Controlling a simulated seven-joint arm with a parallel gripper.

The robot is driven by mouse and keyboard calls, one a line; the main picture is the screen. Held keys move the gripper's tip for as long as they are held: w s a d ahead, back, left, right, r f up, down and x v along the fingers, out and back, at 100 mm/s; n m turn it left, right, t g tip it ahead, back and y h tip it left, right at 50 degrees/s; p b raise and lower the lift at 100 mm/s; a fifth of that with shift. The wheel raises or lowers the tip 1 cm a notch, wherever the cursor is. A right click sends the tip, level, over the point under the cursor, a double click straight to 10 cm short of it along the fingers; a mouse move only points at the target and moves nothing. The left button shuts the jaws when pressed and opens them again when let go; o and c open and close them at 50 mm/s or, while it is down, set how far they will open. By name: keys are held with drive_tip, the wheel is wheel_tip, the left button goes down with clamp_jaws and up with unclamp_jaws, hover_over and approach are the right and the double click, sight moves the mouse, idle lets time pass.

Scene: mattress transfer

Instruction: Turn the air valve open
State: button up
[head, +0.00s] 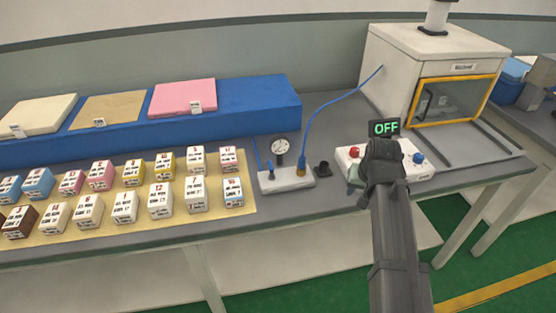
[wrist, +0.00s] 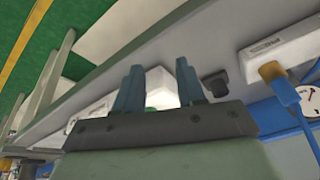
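The air unit is a white block (head: 286,181) on the grey bench, with a round dial gauge (head: 280,147), an orange-yellow fitting (head: 301,168) and a blue hose. In the wrist view the white block (wrist: 287,42), orange fitting (wrist: 271,72) and part of the gauge (wrist: 309,98) show at the right. I cannot tell which part of it is the valve. My gripper (head: 357,180) is over the control box's left part, right of the air unit and apart from it. In the wrist view its fingers (wrist: 159,88) are apart, with nothing held between them.
A white control box (head: 416,172) has a red button (head: 354,152), a blue button (head: 418,158) and a green "OFF" display (head: 385,128). A small black part (head: 323,169) stands beside the air unit. A machine (head: 398,65) stands behind; labelled blocks fill a mat (head: 247,207) at left.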

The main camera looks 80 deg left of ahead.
drive_tip(key=s+a+r+n, duration=0.3)
drive_tip(key=s+a+r, duration=0.45)
drive_tip(key=s, duration=0.35)
drive_tip(key=n, duration=0.2)
approach(270, 162)
drive_tip(key=shift+g+y, duration=0.4)
drive_tip(key=x, duration=0.8)
drive_tip(key=shift+w+d+f, duration=0.15)
drive_tip(key=shift+w+d, duration=0.15)
drive_tip(key=shift+d, duration=0.15)
drive_tip(key=shift+c, duration=0.2)
clamp_jaws()
